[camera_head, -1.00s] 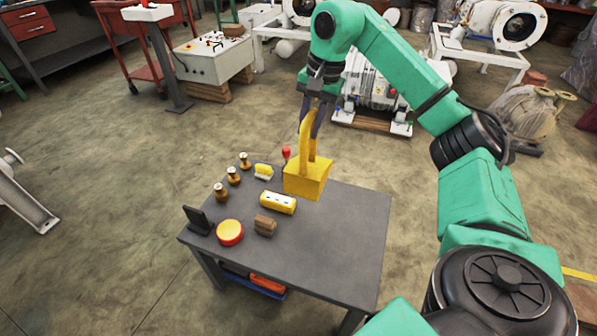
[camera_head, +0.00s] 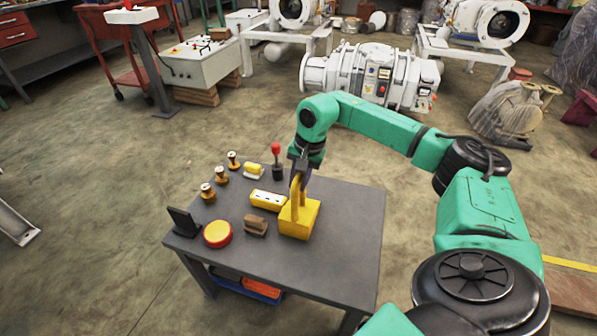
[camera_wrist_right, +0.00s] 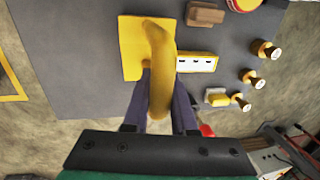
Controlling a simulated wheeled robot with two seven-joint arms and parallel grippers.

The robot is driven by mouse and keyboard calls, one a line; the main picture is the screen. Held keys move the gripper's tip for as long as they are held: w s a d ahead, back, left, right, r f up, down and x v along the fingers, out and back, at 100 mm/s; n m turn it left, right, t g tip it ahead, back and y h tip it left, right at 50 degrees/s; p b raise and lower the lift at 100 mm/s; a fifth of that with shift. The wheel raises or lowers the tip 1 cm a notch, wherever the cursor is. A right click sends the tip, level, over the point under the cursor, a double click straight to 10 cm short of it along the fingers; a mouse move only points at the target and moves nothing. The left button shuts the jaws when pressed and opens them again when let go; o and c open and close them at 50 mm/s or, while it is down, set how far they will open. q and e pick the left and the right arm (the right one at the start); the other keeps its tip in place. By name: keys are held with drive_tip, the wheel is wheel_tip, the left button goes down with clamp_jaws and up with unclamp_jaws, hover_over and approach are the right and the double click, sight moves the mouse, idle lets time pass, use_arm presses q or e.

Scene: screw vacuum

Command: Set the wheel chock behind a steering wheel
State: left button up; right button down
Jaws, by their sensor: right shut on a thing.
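The wheel chock is a yellow block with a curved yellow handle (camera_head: 300,219), at the table's right half in the head view. It also shows in the right wrist view (camera_wrist_right: 133,48), with its handle running between the fingers. My right gripper (camera_head: 299,172) is shut on that handle from above; it also shows in the wrist view (camera_wrist_right: 158,100). The block is at or just above the table top; I cannot tell if it touches. I cannot make out a steering wheel. My left gripper is out of view.
On the grey table (camera_head: 335,265) stand a yellow socket block (camera_head: 268,200), a brown block (camera_head: 255,225), a red-yellow round button (camera_head: 217,234), a black stand (camera_head: 186,222), several brass knobs (camera_head: 207,194) and a red-topped lever (camera_head: 276,160). The table's right and front are clear.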

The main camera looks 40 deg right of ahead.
drive_tip(key=shift+r, duration=0.1)
drive_tip(key=c, duration=0.7)
unclamp_jaws()
